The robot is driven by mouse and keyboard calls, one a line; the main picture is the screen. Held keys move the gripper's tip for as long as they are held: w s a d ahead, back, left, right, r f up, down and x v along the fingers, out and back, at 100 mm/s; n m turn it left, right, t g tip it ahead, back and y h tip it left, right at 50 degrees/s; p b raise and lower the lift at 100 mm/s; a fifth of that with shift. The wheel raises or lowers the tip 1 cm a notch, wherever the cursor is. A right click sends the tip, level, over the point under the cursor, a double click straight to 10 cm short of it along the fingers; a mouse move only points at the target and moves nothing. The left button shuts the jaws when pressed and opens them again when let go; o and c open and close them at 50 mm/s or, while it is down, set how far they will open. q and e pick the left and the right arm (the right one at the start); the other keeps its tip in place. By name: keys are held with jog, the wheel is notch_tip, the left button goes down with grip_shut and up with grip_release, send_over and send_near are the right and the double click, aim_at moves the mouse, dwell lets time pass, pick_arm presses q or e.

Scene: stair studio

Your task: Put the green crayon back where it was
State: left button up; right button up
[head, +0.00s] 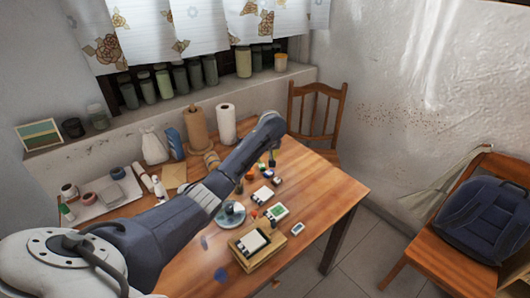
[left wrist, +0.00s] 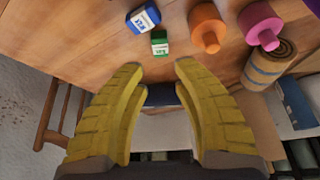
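I cannot make out a green crayon for certain in either view. My left gripper (head: 273,156) reaches over the far part of the wooden table, its arm crossing from the left. In the left wrist view its yellow fingers (left wrist: 160,66) are apart, with no crayon seen between them. A dark patch shows behind the gap; I cannot tell what it is. A small green block with a white label (left wrist: 160,43) lies on the table just beyond the fingertips, apart from them. My right gripper is in neither view.
A blue labelled block (left wrist: 143,18), an orange knobbed piece (left wrist: 207,25), a pink one (left wrist: 260,24) and a striped roll (left wrist: 268,65) are close by. A wooden box (head: 257,248) stands at the near edge. The table's right side (head: 330,190) is clear.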

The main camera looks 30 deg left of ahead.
pick_arm(q)
jog(key=shift+v, duration=2.1)
